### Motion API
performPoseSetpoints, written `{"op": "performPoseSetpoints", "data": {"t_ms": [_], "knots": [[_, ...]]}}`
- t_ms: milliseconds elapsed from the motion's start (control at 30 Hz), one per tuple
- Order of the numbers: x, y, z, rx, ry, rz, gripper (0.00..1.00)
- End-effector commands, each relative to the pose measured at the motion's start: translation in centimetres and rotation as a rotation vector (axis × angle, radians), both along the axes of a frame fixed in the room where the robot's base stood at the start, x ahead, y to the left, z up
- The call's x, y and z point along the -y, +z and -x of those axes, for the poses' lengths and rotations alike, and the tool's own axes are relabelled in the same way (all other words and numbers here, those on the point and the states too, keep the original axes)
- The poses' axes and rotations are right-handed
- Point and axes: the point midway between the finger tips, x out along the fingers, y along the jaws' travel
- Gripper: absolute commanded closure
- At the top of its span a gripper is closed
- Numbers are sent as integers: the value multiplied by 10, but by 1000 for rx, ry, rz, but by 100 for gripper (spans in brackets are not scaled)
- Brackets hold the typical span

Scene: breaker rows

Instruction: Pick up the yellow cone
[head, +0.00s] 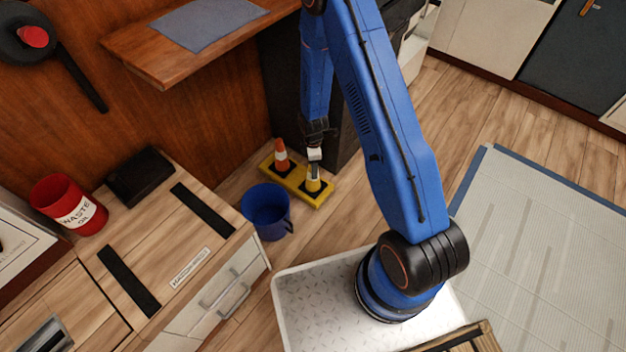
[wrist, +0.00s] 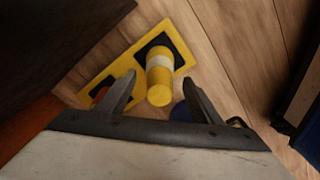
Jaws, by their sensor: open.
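The yellow cone (head: 313,183) has a pale band and stands upright on a black square of a yellow floor base (head: 294,188). In the wrist view the yellow cone (wrist: 159,78) is seen from above, just beyond the fingertips and between their lines. My gripper (head: 314,160) is just above the cone in the head view and partly covers its top. In the wrist view my gripper (wrist: 158,92) has its two fingers apart with nothing clasped between them. I cannot tell whether a finger touches the cone.
An orange cone (head: 281,156) with a white band stands on the same base, to the left. A blue bucket (head: 267,210) stands close in front. A dark cabinet side rises behind. A wooden cabinet (head: 205,245) stands at left, with a red waste-oil can (head: 70,205) on it.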

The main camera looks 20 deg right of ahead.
Motion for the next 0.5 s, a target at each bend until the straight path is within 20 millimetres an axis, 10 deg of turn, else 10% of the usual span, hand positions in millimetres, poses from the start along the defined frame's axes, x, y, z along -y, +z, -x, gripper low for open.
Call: {"op": "performPoseSetpoints", "data": {"t_ms": [433,500], "knots": [[0,-22,-1,1,0,0,41],[0,-22,-1,1,0,0,57]]}}
